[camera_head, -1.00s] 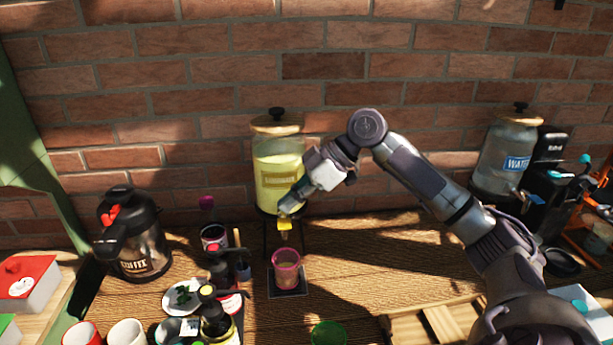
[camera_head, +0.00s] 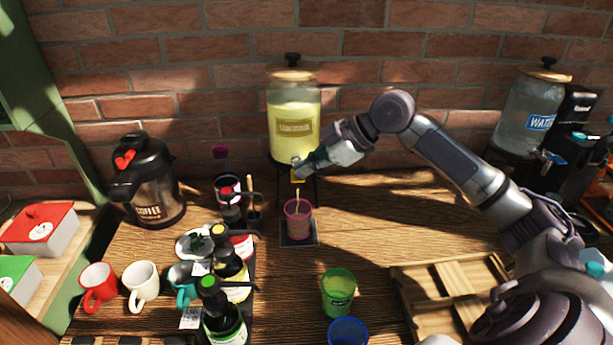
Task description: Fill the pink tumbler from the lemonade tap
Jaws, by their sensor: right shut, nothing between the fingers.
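The lemonade dispenser (camera_head: 293,105), a clear jar of yellow liquid with a wooden lid, stands against the brick wall. Its yellow tap (camera_head: 297,176) is at the lower front. A thin pale stream runs from the tap down into the pink tumbler (camera_head: 298,223). The tumbler stands upright on a dark square mat (camera_head: 312,241) directly under the tap. How full it is I cannot tell clearly. My right gripper (camera_head: 303,169) is shut and empty, at the tap, seemingly touching it. My left gripper is out of view.
A green tumbler (camera_head: 338,292) and a blue one (camera_head: 348,333) stand in front. Bottles and a plate (camera_head: 192,244) crowd the left, near mugs (camera_head: 143,286) and a coffee jug (camera_head: 147,182). A wooden crate (camera_head: 405,290) lies right. A water dispenser (camera_head: 528,118) stands far right.

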